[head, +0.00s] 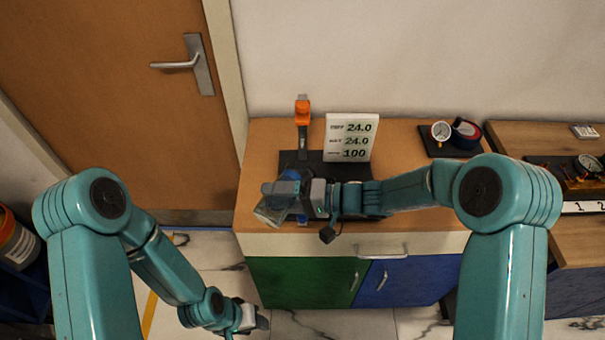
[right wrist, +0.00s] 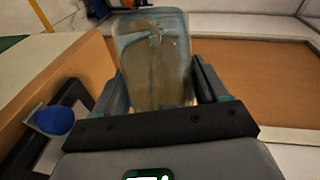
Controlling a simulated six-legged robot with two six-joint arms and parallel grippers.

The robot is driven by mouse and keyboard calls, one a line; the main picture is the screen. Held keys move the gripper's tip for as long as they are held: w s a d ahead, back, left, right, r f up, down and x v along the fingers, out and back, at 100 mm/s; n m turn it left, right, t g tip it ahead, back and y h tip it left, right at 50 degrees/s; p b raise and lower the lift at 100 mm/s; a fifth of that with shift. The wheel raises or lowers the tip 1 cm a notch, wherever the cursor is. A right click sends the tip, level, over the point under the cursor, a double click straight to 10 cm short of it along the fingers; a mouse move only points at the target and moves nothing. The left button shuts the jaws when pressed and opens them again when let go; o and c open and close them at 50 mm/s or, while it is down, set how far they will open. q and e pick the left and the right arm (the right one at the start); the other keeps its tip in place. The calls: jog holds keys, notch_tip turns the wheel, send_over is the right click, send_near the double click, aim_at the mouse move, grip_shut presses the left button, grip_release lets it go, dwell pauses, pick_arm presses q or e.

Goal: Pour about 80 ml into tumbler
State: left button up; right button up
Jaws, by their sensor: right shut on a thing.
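My right gripper (head: 284,192) reaches in from the right over the front of the wooden cabinet top and is shut on a clear glass vessel (head: 270,213). The vessel hangs tilted by the cabinet's front edge. In the right wrist view, the vessel (right wrist: 155,60) stands between the two fingers and looks partly filled with something cloudy, but the level is unclear. I cannot tell whether it is the tumbler; no other tumbler shows clearly. My left gripper (head: 258,319) hangs low in front of the cabinet, away from the vessel; its fingers are too small to read.
A display sign (head: 350,138) reading 24.0, 24.0 and 100 stands behind my right gripper. An orange-topped black stand (head: 302,112) is beside it. A blue round part (right wrist: 54,120) is near the gripper. Gauges (head: 441,132) sit at the right.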

jog(key=shift+w+r+p, duration=0.1)
jog(key=shift+r+p, duration=0.1)
jog(key=shift+p, duration=0.2)
jog(key=f+b, duration=0.1)
jog(key=b, duration=0.1)
jog(key=f+n+b, duration=0.1)
jog(key=b, duration=0.2)
jog(key=shift+s+a+f+t, duration=0.1)
jog(key=shift+s+a+t, duration=0.05)
jog(key=shift+s+t, duration=0.2)
jog(key=shift+s+a+r+n+h, duration=0.15)
jog(key=shift+r+n+h, duration=0.15)
jog(key=shift+r, duration=0.15)
jog(key=shift+p, duration=0.4)
jog(key=shift+r+n+h, duration=0.1)
jog(key=shift+n+h, duration=0.3)
jog(key=shift+n, duration=0.1)
jog(key=shift+d+f+n+t+b, duration=0.2)
jog(key=shift+f+n+t+b, duration=0.15)
jog(key=shift+f+n, duration=0.25)
jog(key=shift+w+f, duration=0.1)
jog(key=shift+w, duration=0.15)
jog(key=shift+s, duration=0.1)
